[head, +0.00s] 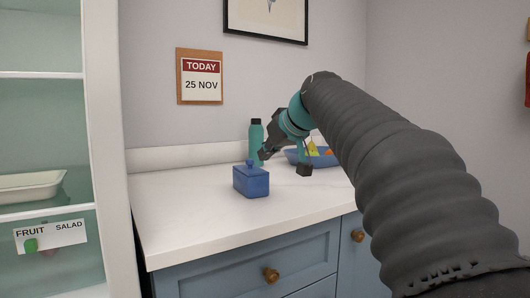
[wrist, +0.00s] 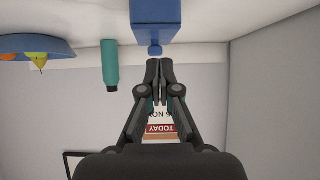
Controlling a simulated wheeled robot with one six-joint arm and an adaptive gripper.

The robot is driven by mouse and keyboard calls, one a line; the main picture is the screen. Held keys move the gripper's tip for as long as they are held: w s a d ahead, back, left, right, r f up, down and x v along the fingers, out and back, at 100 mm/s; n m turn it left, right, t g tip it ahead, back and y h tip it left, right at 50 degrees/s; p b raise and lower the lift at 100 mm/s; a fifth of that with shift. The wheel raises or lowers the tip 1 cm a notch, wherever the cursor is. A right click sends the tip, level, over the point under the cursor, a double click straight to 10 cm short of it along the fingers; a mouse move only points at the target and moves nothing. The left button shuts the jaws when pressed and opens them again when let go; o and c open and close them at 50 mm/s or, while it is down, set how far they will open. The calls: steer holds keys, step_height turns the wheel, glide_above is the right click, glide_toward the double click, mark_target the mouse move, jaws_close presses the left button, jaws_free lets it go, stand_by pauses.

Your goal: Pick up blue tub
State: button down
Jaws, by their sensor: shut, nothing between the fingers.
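The blue tub (head: 251,182) is a box with a lid and a small round knob on top. It stands upright on the white counter, and it also shows in the wrist view (wrist: 156,15) at the top edge, upside down and partly cut off. My gripper (head: 263,154) is above and slightly right of the tub in the head view. In the wrist view its fingertips (wrist: 160,64) are together, with nothing between them, and point at the knob, very close to it. I cannot tell whether they touch the knob.
A teal bottle (head: 256,142) with a dark cap stands behind the tub. A blue bowl (head: 297,157) of fruit is to the right, partly hidden by my arm. An open shelf unit (head: 106,150) stands at left. The counter (head: 185,213) front left is clear.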

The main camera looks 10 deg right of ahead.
steer(key=p, duration=0.2)
glide_above(250, 170)
steer(key=shift+s, duration=0.35)
steer(key=shift+w+f+b, duration=0.2)
steer(key=shift+w+b, duration=0.1)
steer(key=shift+s+f+b, duration=0.1)
steer(key=shift+f+b, duration=0.3)
steer(key=shift+f, duration=0.35)
